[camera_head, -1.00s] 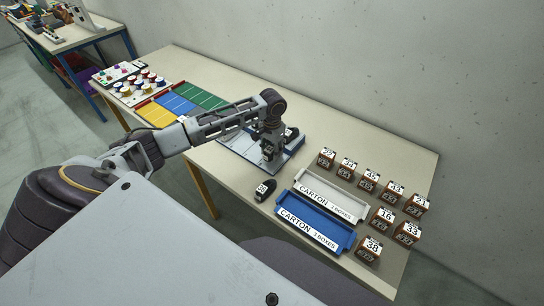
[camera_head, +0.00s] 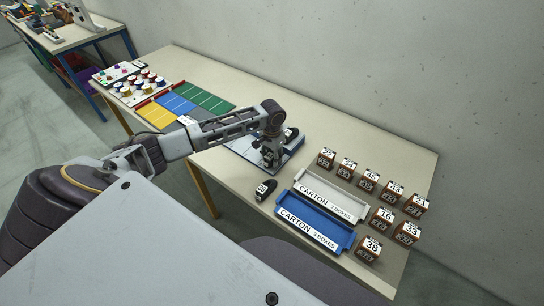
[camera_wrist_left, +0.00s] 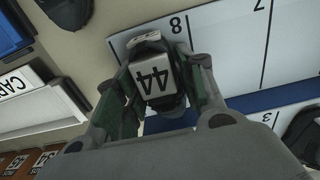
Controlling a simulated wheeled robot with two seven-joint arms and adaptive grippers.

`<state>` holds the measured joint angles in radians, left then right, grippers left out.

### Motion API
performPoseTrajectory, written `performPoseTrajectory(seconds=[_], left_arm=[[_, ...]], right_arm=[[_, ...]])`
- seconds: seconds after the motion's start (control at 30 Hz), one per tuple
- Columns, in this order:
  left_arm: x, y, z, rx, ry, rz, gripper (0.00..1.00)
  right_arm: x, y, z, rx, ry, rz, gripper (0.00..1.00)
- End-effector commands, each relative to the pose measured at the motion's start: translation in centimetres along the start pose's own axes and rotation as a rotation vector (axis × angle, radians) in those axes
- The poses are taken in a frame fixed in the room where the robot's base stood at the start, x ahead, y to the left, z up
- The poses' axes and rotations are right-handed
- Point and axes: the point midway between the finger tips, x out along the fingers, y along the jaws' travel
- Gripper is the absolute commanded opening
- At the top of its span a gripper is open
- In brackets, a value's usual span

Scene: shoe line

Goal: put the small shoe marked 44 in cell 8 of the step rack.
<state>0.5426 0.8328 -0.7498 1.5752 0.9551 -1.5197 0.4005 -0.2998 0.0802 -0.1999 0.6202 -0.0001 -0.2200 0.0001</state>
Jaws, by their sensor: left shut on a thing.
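The small dark shoe with a white label 44 (camera_wrist_left: 155,75) is held between the fingers of my left gripper (camera_wrist_left: 160,90) in the left wrist view. My left gripper (camera_head: 268,157) is low over the step rack (camera_head: 291,155) in the head view, near the rack's front right part. In the left wrist view the shoe is at the white cell marked 8 (camera_wrist_left: 205,35), overlapping it in the picture. I cannot tell whether its sole touches the cell. My right gripper is not in view.
Another dark shoe (camera_head: 265,189) with a label lies on the table in front of the rack. A dark shoe (camera_head: 291,133) is on the rack's far side. A white carton tray (camera_head: 352,217), a blue carton tray (camera_head: 340,247) and several numbered brown boxes (camera_head: 368,250) stand to the right.

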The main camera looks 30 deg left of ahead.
Motion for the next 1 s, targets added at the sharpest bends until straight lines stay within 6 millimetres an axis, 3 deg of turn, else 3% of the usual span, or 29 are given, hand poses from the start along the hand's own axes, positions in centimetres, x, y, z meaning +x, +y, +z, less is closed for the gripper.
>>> performPoseTrajectory(seconds=[0.03,0.2,0.67,1.0], left_arm=[[0.0,0.0,0.0,0.0,0.0,0.0,0.41],[0.0,0.0,0.0,0.0,0.0,0.0,0.61],[-0.3,0.0,0.0,0.0,0.001,0.0,0.61],[-3.7,0.0,-0.1,0.0,0.003,0.0,0.61]], right_arm=[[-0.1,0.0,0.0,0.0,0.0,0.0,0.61],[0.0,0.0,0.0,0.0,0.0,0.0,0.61],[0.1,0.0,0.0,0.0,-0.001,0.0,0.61],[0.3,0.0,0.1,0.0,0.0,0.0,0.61]])
